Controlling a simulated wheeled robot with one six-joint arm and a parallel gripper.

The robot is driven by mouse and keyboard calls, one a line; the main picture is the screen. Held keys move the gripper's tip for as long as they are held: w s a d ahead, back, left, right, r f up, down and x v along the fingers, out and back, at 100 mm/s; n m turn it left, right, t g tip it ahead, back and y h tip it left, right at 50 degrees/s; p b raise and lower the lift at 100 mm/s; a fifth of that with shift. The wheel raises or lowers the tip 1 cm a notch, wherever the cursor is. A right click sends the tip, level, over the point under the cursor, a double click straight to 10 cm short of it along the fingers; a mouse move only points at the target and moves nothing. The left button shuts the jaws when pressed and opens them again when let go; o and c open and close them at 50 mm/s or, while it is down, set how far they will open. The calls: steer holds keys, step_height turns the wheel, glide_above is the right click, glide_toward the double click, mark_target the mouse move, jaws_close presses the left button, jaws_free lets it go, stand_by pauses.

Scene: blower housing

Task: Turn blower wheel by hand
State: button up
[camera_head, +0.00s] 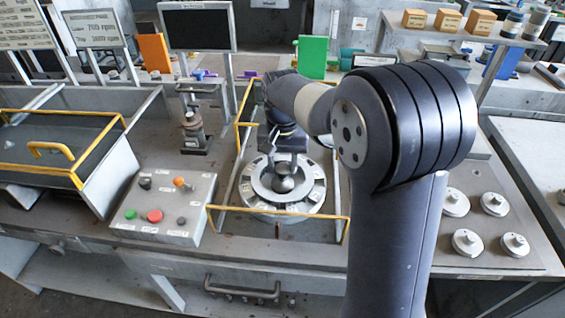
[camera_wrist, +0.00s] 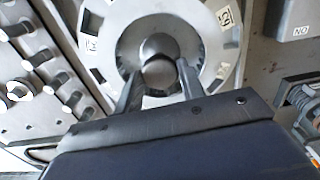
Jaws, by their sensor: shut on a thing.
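The blower wheel (camera_head: 256,199) is a pale round ring with slots and small marked labels around its rim. It sits in the well of the bench, inside a yellow-edged frame, and it also shows in the wrist view (camera_wrist: 98,25). At its middle is a dark grey ball-shaped hub (camera_wrist: 158,70). My gripper (camera_wrist: 160,82) reaches down over the wheel, with one finger on each side of the hub, and is shut on it. In the head view my gripper (camera_head: 284,166) partly hides the far side of the wheel.
A yellow rail (camera_head: 280,212) crosses in front of the wheel. A control box (camera_head: 165,210) with coloured buttons stands to the left, beside an open bin with a yellow handle (camera_head: 50,150). Several round knobs (camera_head: 468,242) are on the right. A monitor (camera_head: 198,28) stands behind.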

jaws_close()
steer(key=shift+r+n, duration=0.1)
steer(key=shift+n, duration=0.2)
steer(key=n+p, duration=0.1)
steer(key=n, duration=0.2)
steer(key=shift+n+p, duration=0.3)
steer(key=shift+n, duration=0.1)
steer(key=n+p, duration=0.1)
steer(key=n, duration=0.3)
steer(key=shift+n, duration=0.3)
steer(key=n+p, duration=0.1)
steer(key=n, duration=0.9)
steer(key=shift+n, duration=0.3)
